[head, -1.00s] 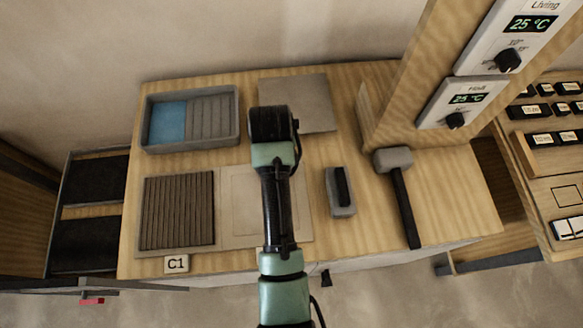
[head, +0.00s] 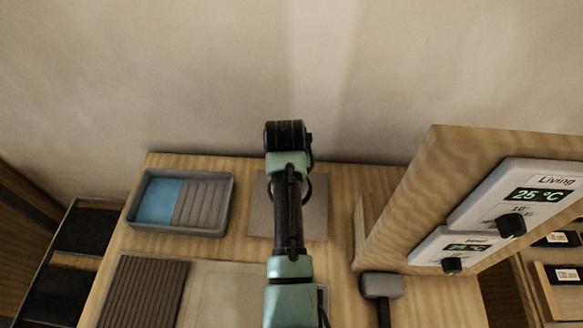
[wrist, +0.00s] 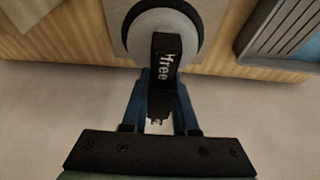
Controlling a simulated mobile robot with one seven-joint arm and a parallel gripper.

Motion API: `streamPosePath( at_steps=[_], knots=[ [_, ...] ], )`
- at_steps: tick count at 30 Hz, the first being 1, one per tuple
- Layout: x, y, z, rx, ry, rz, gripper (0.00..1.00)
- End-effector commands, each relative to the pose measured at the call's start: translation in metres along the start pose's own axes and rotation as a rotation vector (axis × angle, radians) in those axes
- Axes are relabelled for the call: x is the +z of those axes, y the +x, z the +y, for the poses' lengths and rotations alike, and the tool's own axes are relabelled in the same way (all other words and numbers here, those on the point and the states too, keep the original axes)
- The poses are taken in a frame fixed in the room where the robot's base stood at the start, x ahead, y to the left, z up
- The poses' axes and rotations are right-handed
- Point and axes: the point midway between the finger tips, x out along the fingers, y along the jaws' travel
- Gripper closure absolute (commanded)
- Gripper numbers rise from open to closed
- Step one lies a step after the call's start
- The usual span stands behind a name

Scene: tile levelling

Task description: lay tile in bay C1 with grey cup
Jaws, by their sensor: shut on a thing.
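My gripper (wrist: 162,86) is shut on the black handle of the grey cup (wrist: 192,30), a round grey disc with a dark rim. The handle carries the word "free". In the wrist view the cup is over a plain grey square tile (wrist: 216,45); I cannot tell whether it touches the tile. The tile (head: 316,220) also shows in the head view at the back of the bench, partly behind my arm. My arm hides the gripper and cup there. The dark ribbed bed (head: 142,295), which bore the C1 label earlier, is at the front left, cut off below.
A grey tray (head: 217,222) with a blue part and a ribbed part stands left of the tile. A grey-headed mallet (head: 382,286) lies at right, near a wooden panel (head: 400,225) with two thermostats. A pale flat panel (head: 215,290) adjoins the ribbed bed.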

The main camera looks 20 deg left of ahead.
Motion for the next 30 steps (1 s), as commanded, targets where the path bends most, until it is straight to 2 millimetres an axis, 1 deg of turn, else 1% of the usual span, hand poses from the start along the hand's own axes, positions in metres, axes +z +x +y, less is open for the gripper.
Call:
streamPosePath(
  at_steps=[15,20,30],
  knots=[
    [0.020,0.050,0.001,0.001,0.000,0.004,1.00],
    [0.022,0.056,0.001,0.001,0.000,0.004,1.00],
    [0.022,0.055,0.001,0.001,0.001,0.004,1.00]
  ],
)
